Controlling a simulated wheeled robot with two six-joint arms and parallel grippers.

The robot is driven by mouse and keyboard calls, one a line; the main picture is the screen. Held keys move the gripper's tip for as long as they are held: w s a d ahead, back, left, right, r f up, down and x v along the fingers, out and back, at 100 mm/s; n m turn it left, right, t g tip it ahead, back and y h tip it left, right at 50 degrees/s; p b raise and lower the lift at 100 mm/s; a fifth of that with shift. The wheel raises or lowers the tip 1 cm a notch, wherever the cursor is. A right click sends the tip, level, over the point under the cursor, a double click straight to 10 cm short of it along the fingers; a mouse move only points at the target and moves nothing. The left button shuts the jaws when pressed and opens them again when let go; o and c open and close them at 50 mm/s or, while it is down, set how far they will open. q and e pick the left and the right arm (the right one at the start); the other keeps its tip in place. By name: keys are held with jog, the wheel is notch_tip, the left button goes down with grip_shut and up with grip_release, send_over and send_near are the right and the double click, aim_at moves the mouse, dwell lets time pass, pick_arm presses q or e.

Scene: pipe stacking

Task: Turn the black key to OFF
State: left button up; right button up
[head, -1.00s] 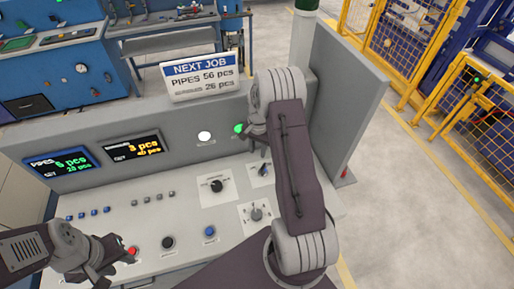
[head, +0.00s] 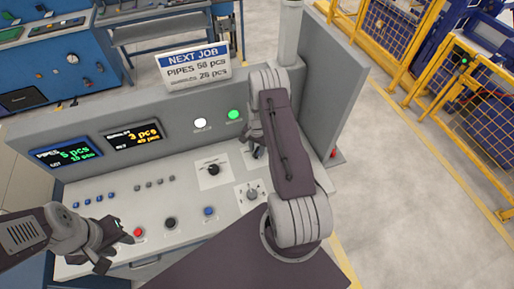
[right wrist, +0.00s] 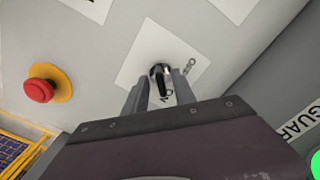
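The black key (right wrist: 161,82) sits in a round silver lock on a white plate in the right wrist view. OFF is printed at the plate's upper right and ON below the key. The key's handle points down toward ON. My right gripper (right wrist: 160,90) has one finger on each side of the key, with gaps showing; contact is not visible. In the head view, my right arm partly hides this switch (head: 258,153) and the right gripper (head: 255,138). My left gripper (head: 118,246) is open and empty near the red button (head: 138,232).
A red mushroom button (right wrist: 40,90) on a yellow base is left of the key in the wrist view. The console also carries a black rotary knob (head: 213,169), a grey selector (head: 252,194), a blue button (head: 208,211) and a black button (head: 170,223). A grey side wall (head: 335,90) stands at right.

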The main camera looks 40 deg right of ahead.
jog(key=shift+w+f, duration=0.1)
jog(key=shift+w, duration=0.05)
grip_shut()
jog(key=n+b, duration=0.2)
jog(key=shift+f+n, duration=0.1)
jog(key=shift+n, duration=0.2)
jog(key=n+b, duration=0.2)
jog(key=n, duration=0.2)
jog(key=n+b, duration=0.2)
jog(key=n, duration=0.3)
jog(key=shift+n, duration=0.4)
jog(key=n+b, duration=0.1)
jog(key=n, duration=0.4)
jog(key=shift+r+b, duration=0.2)
jog(key=shift+b, duration=0.15)
jog(key=shift+n, duration=0.4)
